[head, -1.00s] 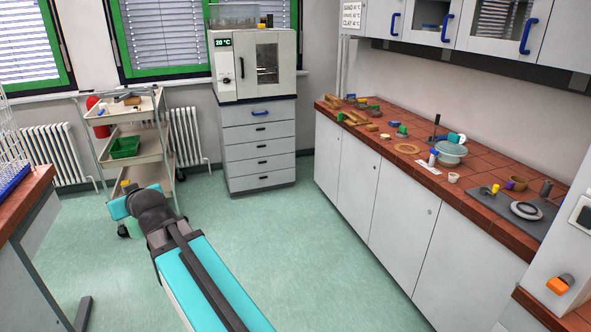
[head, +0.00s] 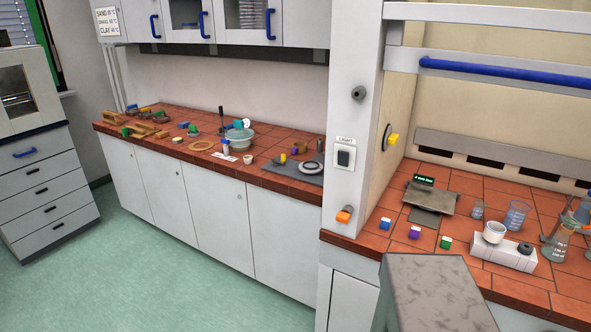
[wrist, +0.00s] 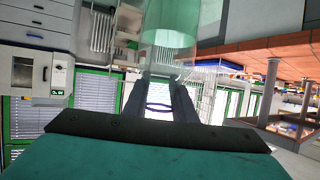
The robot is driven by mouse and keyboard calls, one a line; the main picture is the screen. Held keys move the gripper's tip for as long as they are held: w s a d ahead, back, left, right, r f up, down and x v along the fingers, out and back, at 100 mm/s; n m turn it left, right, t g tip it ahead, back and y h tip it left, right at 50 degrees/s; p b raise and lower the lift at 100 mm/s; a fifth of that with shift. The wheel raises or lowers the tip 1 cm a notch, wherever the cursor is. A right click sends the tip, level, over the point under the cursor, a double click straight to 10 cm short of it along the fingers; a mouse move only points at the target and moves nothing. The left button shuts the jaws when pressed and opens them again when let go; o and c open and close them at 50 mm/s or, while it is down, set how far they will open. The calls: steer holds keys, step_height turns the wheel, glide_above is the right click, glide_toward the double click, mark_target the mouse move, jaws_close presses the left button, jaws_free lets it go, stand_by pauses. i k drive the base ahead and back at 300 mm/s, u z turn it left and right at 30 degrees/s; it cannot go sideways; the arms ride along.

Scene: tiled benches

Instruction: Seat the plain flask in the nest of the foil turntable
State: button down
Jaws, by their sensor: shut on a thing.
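In the wrist view, my gripper (wrist: 160,88) is shut on a clear glass vessel (wrist: 168,42), which looks like the plain flask. Its upper part is cut off by the frame edge, and green shows through it. My gripper is not in the head view now. A round disc with a dark ring (head: 312,168) lies on a grey mat (head: 285,178) on the long bench; I cannot tell whether it is the foil turntable. No nest can be made out.
At the right, a tiled hood bench (head: 390,243) carries coloured cubes, a white block (head: 503,252), a beaker (head: 517,214) and a flask with liquid (head: 556,246). A grey box-shaped top (head: 435,295) stands in front.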

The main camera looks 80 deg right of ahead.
mark_target(312, 166)
steer(key=z, duration=1.6)
steer(key=i, duration=1.65)
steer(key=u, duration=0.05)
